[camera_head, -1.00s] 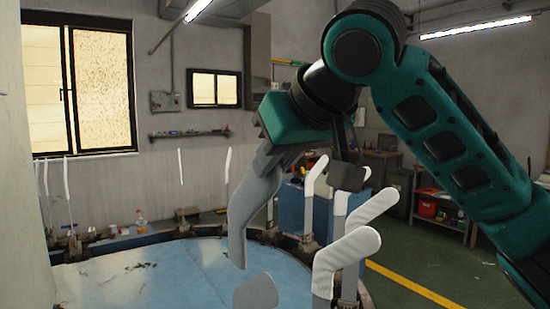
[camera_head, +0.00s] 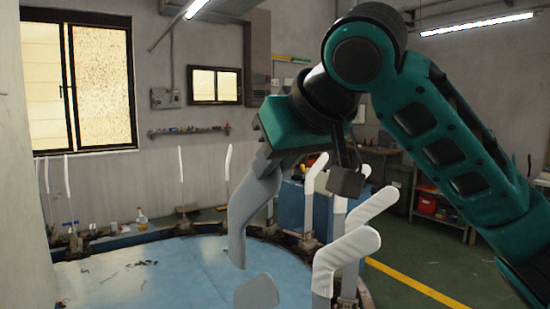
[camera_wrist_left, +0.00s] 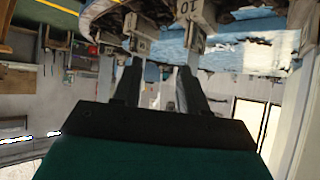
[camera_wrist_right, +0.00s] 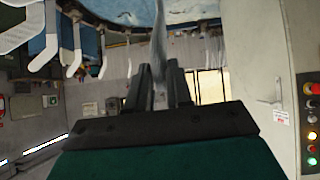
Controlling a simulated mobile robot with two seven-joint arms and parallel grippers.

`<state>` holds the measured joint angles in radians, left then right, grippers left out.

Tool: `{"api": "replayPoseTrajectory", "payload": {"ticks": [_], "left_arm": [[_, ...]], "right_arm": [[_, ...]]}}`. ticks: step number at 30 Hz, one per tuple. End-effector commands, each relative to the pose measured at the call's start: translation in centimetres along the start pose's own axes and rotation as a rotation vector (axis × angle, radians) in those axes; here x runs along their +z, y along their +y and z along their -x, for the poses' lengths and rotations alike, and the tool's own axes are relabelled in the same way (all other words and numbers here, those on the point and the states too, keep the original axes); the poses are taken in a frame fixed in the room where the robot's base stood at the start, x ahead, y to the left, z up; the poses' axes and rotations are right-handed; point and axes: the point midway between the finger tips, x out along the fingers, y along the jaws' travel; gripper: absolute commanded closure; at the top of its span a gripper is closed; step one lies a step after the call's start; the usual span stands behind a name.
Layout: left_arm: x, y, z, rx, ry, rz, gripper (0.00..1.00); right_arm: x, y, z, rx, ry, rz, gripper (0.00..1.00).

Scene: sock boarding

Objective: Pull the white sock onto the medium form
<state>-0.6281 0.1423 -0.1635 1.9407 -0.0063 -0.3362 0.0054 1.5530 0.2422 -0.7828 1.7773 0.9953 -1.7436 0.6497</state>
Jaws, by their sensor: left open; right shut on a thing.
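A long pale grey sock (camera_head: 243,210) hangs in the head view below my right gripper (camera_head: 272,152), its lower end over the blue table. In the right wrist view my right gripper (camera_wrist_right: 158,88) is shut on this sock (camera_wrist_right: 158,50). White foot-shaped forms (camera_head: 340,262) stand upright at the table's right edge; I cannot tell which is medium. A flat grey rounded piece (camera_head: 257,292) rises at the bottom of the head view, below and right of the sock. My left gripper (camera_wrist_left: 160,75) is open in the left wrist view and is not in the head view.
The round blue table (camera_head: 185,280) has a dark rim with more upright forms (camera_head: 181,165) around it. A bottle (camera_head: 141,220) stands at its far edge. A grey wall is close at left.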

Motion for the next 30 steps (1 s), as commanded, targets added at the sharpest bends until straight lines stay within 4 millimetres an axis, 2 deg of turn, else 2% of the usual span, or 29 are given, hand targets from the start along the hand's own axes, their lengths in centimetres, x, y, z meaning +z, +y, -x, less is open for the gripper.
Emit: {"api": "replayPoseTrajectory", "payload": {"ticks": [30], "left_arm": [[-0.87,-0.13,0.23,-0.002,0.007,-0.001,0.57]], "right_arm": [[-0.01,0.1,0.02,0.0,0.002,-0.001,0.97]]}}
